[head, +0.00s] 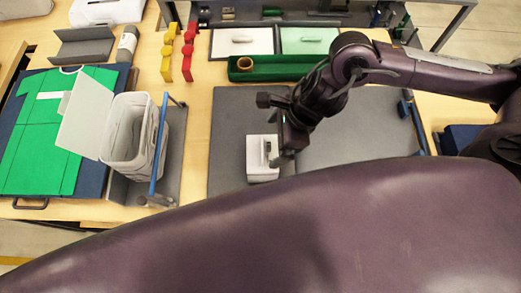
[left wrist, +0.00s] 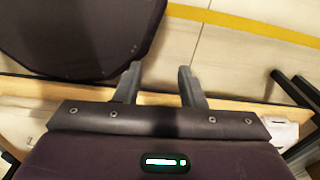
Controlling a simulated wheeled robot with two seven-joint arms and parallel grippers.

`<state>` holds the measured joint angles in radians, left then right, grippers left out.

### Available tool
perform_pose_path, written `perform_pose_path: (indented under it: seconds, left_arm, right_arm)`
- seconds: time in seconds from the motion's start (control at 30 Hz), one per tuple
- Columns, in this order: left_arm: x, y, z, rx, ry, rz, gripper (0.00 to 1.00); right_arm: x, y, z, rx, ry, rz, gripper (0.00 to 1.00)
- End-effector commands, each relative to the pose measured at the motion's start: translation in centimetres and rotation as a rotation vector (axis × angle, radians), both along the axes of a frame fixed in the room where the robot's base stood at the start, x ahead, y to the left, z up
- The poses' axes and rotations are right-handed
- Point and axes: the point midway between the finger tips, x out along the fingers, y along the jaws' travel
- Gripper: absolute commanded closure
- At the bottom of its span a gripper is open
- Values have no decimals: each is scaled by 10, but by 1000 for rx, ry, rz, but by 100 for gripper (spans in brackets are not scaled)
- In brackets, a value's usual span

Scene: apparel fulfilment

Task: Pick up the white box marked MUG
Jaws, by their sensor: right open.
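A small white box (head: 262,172) sits on the grey mat (head: 228,150) in the middle of the table; no MUG marking can be read on it from here. My right gripper (head: 274,155) points down at the box, open. Its fingers overlap the top and right side of the box in the head view, and I cannot tell whether they touch it. My left gripper shows only in the left wrist view (left wrist: 160,84). It is open and empty, its two fingers apart over the table edge and floor.
A green tray (head: 300,70) holding a round brown item lies behind the mat. A light bin (head: 128,130) stands in a blue-barred rack at left, near a folded green garment (head: 35,150). Yellow and red pieces (head: 187,50) stand behind. My arm link covers the foreground.

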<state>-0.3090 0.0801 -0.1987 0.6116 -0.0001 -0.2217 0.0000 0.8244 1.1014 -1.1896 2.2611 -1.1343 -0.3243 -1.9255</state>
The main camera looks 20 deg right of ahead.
Motion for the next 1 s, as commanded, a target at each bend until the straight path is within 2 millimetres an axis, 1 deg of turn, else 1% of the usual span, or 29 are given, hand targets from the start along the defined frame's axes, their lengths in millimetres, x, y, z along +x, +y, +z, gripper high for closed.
perform_pose_path:
  seconds: [0.2,0.27,0.3,0.4,0.53,0.67,0.7,1.0]
  left_arm:
    - [1,-1,18,0,-2,-1,64]
    - [4,-1,24,-1,-7,-1,64]
    - [7,-1,23,-2,-12,-1,64]
    - [16,-2,26,-4,-25,-2,64]
    - [22,-3,26,-5,-34,-2,64]
    - [21,-3,25,-5,-32,-2,64]
    - [19,-2,25,-4,-30,-2,64]
    - [11,-2,24,-3,-18,-2,64]
  right_arm:
    - [4,13,-21,0,4,-3,2]
    - [5,17,-30,-1,5,-1,2]
    - [6,19,-37,0,3,-2,2]
    - [7,23,-48,1,3,-1,2]
    - [8,24,-53,-1,0,0,2]
    - [8,24,-53,0,-1,0,2]
    - [8,24,-53,0,-1,0,3]
    - [8,24,-52,0,-1,0,42]
